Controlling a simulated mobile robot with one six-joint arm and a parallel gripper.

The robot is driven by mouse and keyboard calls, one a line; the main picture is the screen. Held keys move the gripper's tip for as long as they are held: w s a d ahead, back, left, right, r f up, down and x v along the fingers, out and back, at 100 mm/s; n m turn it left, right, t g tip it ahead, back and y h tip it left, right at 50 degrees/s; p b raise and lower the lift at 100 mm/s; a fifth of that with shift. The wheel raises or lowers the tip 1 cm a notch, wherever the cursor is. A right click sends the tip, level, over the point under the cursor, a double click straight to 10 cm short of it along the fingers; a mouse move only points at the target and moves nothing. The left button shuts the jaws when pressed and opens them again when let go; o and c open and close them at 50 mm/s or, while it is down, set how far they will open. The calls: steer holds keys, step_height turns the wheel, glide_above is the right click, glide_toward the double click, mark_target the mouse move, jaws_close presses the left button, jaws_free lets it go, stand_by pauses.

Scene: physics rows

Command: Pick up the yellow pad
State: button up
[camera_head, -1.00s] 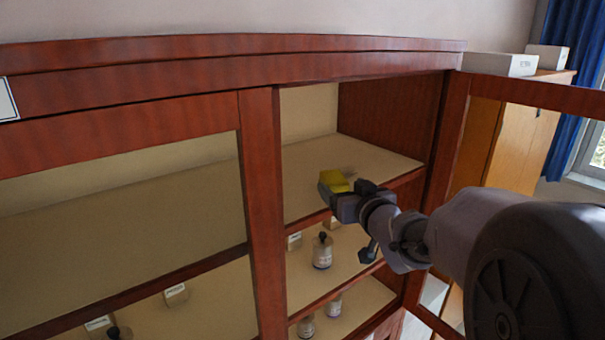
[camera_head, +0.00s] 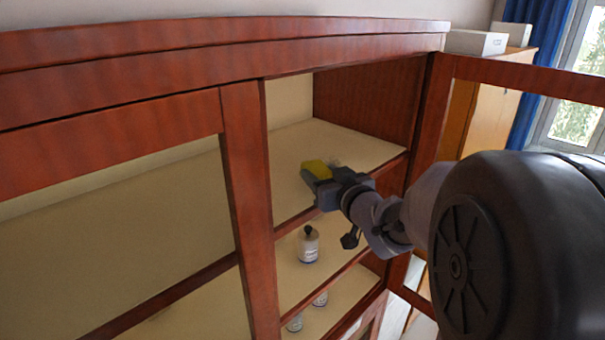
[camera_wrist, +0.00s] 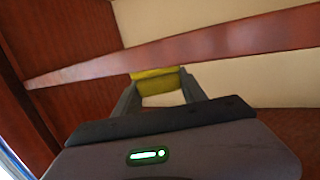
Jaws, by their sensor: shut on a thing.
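The yellow pad (camera_head: 316,168) is between the fingers of my gripper (camera_head: 317,177), at the front of the cabinet's open right bay, by the top shelf. In the wrist view the yellow pad (camera_wrist: 155,82) shows between the two fingertips of my gripper (camera_wrist: 158,88), near a red-brown shelf edge. My gripper is shut on it. The fingers hide part of the pad. I cannot tell for sure whether the pad touches the shelf.
The top shelf (camera_head: 350,143) is otherwise mostly bare. A bottle with a black top (camera_head: 308,246) stands on the shelf below. The cabinet's middle post (camera_head: 247,190) is left of my gripper, and an open door frame (camera_head: 437,110) is to the right.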

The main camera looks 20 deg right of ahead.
mark_target(323, 173)
steer(key=shift+r, duration=0.4)
step_height(323, 173, up, 2)
steer(key=shift+s+d+r, duration=0.1)
steer(key=shift+r, duration=0.15)
steer(key=s+d, duration=0.3)
steer(key=s, duration=0.4)
steer(key=s+d+r, duration=0.1)
steer(key=s+d, duration=0.3)
steer(key=s, duration=0.3)
steer(key=shift+s+r, duration=0.2)
steer(key=shift+r, duration=0.1)
